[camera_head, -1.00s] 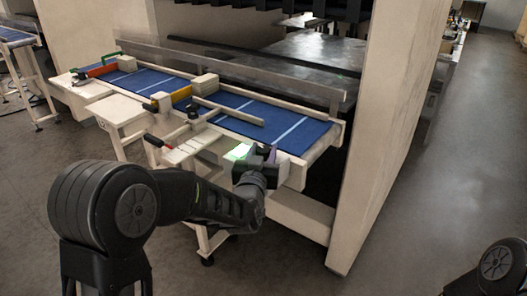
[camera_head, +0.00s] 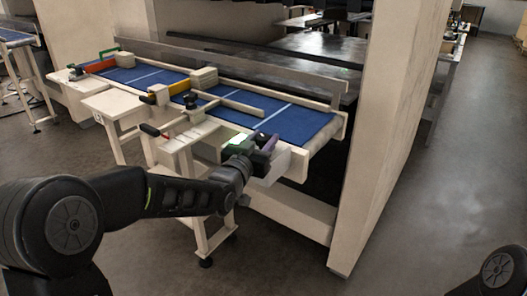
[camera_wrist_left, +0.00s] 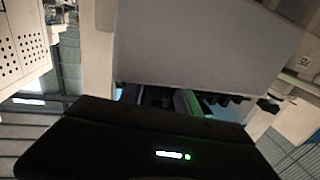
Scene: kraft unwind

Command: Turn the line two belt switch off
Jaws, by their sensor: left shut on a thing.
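My left gripper (camera_head: 264,146) is at the near right end of the blue conveyor, against a pale box (camera_head: 272,170) on the conveyor's side. Its fingers are shut on a small part at this box, apparently the belt switch, which the fingers and wrist hide. In the left wrist view the pale face of a box (camera_wrist_left: 195,45) fills the upper middle, with the dark gripper body below it. A green finger part shows under the box edge. Whether the switch stands on or off cannot be seen. My right gripper is not in view.
A tall beige panel (camera_head: 385,130) stands right. Open floor (camera_head: 440,190) lies beyond it.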

